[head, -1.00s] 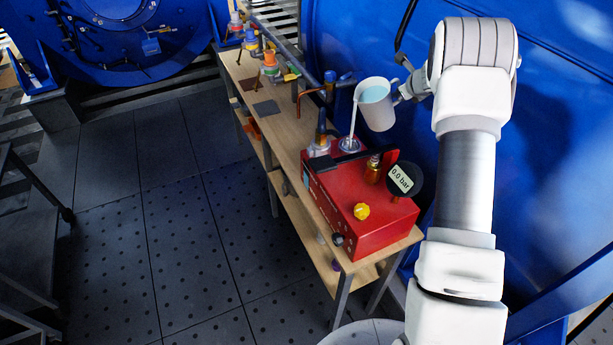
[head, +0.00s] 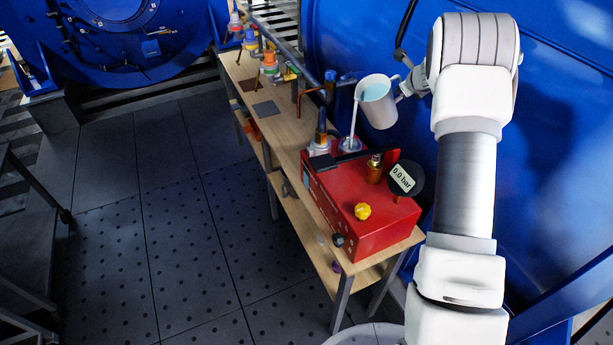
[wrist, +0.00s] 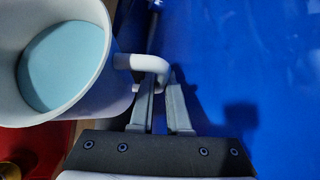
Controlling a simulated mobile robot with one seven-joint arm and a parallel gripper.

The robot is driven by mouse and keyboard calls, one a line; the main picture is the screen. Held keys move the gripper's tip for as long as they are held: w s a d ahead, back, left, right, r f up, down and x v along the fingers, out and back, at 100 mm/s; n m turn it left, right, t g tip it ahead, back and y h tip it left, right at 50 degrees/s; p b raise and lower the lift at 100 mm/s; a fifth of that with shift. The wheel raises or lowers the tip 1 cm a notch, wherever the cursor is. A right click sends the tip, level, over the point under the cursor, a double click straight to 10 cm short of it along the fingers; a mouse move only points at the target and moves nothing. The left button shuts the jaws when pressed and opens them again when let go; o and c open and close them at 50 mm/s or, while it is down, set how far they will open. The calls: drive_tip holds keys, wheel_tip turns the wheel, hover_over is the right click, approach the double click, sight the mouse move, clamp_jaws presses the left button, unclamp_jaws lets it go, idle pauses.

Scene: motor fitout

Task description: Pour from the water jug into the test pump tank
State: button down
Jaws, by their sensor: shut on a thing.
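The water jug (head: 381,108) is a white jug with pale blue water inside, held in the air and tilted to the left. A thin pale stream falls from its lip into a round opening (head: 350,144) at the back of the red test pump tank (head: 355,205). My gripper (head: 402,91) is shut on the jug's handle. In the wrist view the jug (wrist: 95,85) is at the left with its water showing, and the fingers of my gripper (wrist: 160,85) close on the handle. The tank's gauge reads 0.0 bar.
The tank stands on the near end of a narrow wooden bench (head: 275,118) with pipes and several coloured fittings further back. The tiled floor (head: 150,220) at the left is clear.

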drive_tip(key=shift+r+b, duration=0.2)
drive_tip(key=shift+b, duration=0.2)
drive_tip(key=shift+r, duration=0.3)
drive_tip(key=shift+r+h+b, duration=0.1)
drive_tip(key=shift+h+b, duration=0.2)
drive_tip(key=shift+b, duration=0.4)
drive_tip(key=shift+r+t, duration=0.2)
drive_tip(key=shift+t, duration=0.1)
drive_tip(key=shift+r+b, duration=0.1)
drive_tip(key=shift+b, duration=0.4)
drive_tip(key=shift+r+n+h, duration=0.1)
drive_tip(key=shift+n+h, duration=0.2)
drive_tip(key=shift+r, duration=0.15)
drive_tip(key=shift+a+r+b, duration=0.1)
drive_tip(key=shift+r+b, duration=0.05)
drive_tip(key=shift+b, duration=0.55)
drive_tip(key=shift+r, duration=0.2)
